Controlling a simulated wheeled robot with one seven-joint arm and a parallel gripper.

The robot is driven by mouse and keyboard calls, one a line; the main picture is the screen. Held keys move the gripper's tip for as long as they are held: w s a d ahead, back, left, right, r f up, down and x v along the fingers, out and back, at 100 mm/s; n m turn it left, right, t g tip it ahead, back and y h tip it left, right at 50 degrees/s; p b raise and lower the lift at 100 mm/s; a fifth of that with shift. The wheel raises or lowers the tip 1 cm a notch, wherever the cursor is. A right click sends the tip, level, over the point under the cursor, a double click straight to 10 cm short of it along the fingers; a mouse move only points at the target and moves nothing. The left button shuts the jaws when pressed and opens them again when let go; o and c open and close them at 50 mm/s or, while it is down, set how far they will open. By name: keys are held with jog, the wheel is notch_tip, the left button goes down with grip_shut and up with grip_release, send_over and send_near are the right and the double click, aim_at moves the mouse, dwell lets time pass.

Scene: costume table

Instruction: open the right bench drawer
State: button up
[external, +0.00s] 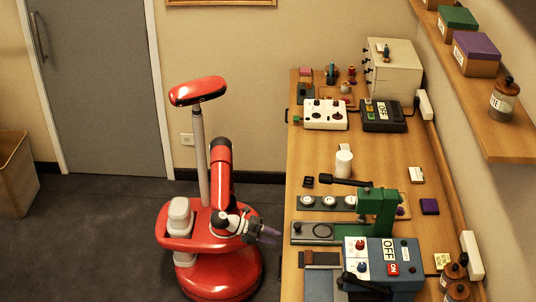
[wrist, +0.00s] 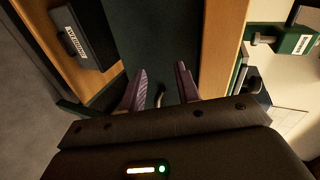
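My gripper (external: 268,235) is low beside the left edge of the wooden bench (external: 405,155) in the external view, near its front end. In the wrist view my gripper (wrist: 161,82) has its two purple fingers apart, with nothing clearly held. A dark green panel (wrist: 155,35) lies beyond the fingers, with wood on both sides. A small curved, handle-like piece (wrist: 159,95) shows between the fingers; I cannot tell whether they touch it. The drawer fronts are hidden in the external view, so I cannot tell how far the right drawer is open.
A dark block with a white label (wrist: 76,42) is at the wrist view's left. The floor (external: 110,235) left of my base is clear.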

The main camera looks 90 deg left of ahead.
jog(key=s+d+f+m+t+b, duration=0.15)
jog(key=s+d+b, duration=0.35)
jog(key=d, duration=0.8)
jog(key=x, duration=0.6)
jog(key=shift+w+a+r+p, duration=0.2)
jog(key=shift+a+p, duration=0.05)
jog(key=shift+p, duration=0.05)
jog(key=shift+n+t, duration=0.25)
grip_shut()
